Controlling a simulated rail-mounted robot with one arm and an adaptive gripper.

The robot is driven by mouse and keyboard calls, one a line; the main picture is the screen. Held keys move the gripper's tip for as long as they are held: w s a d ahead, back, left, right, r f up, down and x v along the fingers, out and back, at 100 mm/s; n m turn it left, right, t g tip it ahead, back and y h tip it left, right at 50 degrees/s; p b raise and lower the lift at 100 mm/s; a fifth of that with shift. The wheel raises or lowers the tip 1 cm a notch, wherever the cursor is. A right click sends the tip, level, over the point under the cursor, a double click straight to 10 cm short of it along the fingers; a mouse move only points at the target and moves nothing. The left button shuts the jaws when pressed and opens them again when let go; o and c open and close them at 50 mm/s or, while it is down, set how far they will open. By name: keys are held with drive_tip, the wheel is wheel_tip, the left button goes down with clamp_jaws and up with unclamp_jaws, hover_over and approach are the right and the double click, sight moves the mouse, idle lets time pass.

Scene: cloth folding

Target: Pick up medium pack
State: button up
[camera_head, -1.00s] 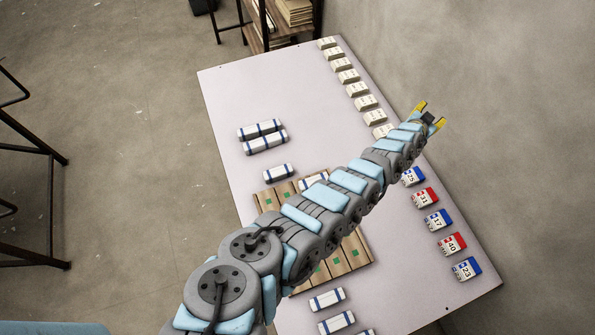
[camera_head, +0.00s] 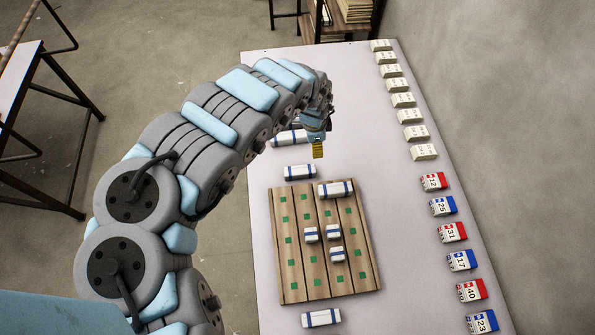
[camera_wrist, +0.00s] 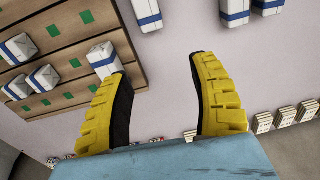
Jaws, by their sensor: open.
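White packs with blue bands lie on the table and on a wooden board with green squares (camera_head: 290,265). One pack (camera_head: 300,172) lies on the table behind the board; it also shows at the top of the wrist view (camera_wrist: 147,14). A similar pack (camera_head: 335,189) lies on the board's back edge, beside the left finger in the wrist view (camera_wrist: 105,60). Three smaller packs (camera_head: 337,254) sit mid-board. I cannot tell which pack is the medium one. My gripper (camera_head: 318,152) is open and empty, with yellow fingers, above the table behind these packs (camera_wrist: 160,70).
More banded packs (camera_head: 290,138) lie farther back, partly hidden by my arm. Another pack (camera_head: 321,318) lies at the front. Red and blue numbered boxes (camera_head: 452,232) and cream boxes (camera_head: 413,132) line the right edge. The table (camera_head: 375,165) is clear between the board and those rows.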

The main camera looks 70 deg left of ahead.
drive_tip(key=g, duration=0.1)
hover_over(299, 170)
drive_tip(key=f+b, duration=0.1)
drive_tip(key=f, duration=0.5)
drive_tip(key=f+b, duration=0.2)
drive_tip(key=f, duration=0.4)
drive_tip(key=shift+w+d, duration=0.1)
drive_tip(key=shift+d, duration=0.1)
drive_tip(key=shift+a+f, duration=0.2)
drive_tip(key=shift+f, duration=0.65)
drive_tip(key=shift+a+f+b, duration=0.1)
drive_tip(key=shift+f+b, duration=0.55)
drive_tip(key=shift+f, duration=1.25)
drive_tip(key=c, duration=1)
